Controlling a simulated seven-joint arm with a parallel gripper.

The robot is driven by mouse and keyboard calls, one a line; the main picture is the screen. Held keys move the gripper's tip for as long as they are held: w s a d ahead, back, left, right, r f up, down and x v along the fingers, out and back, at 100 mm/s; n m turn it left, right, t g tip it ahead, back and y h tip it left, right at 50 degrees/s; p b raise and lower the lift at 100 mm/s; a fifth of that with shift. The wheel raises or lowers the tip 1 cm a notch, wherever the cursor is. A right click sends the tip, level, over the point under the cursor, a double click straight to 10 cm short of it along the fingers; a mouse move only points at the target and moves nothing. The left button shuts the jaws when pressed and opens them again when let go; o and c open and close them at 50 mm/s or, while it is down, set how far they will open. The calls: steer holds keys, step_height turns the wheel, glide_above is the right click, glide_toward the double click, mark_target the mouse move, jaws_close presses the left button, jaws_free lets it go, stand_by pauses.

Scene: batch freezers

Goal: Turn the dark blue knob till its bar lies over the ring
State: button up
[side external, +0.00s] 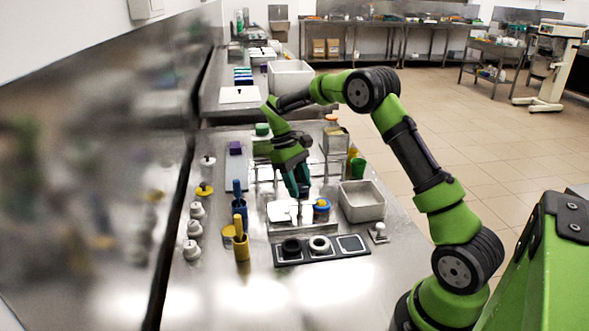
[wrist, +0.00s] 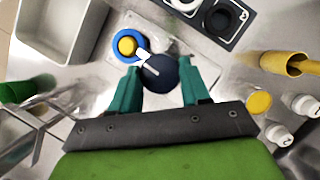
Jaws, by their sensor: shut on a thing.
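The dark blue knob (wrist: 164,75) stands between the teal fingers of my gripper (wrist: 162,84) in the wrist view. A pale bar line on its top runs toward the upper left. A small white mark shows at the knob's upper-left edge, but I cannot tell whether it is the ring or where the bar lies against it. In the side external view my gripper (side external: 299,191) reaches down to the metal panel (side external: 281,212), and its fingers mostly hide the knob. The gripper is shut on the knob.
A blue knob with a yellow centre (wrist: 128,45) sits close beside the dark blue one. A grey bin (side external: 362,201) stands to the right, and a black strip with round parts (side external: 321,248) lies in front. Yellow (side external: 241,246) and blue cups stand to the left.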

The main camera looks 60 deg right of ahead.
steer(key=shift+n, duration=0.4)
steer(key=o, duration=1.1)
steer(key=shift+c, duration=0.2)
steer(key=v, duration=1.2)
steer(key=shift+a, duration=0.25)
steer(key=shift+r, duration=0.1)
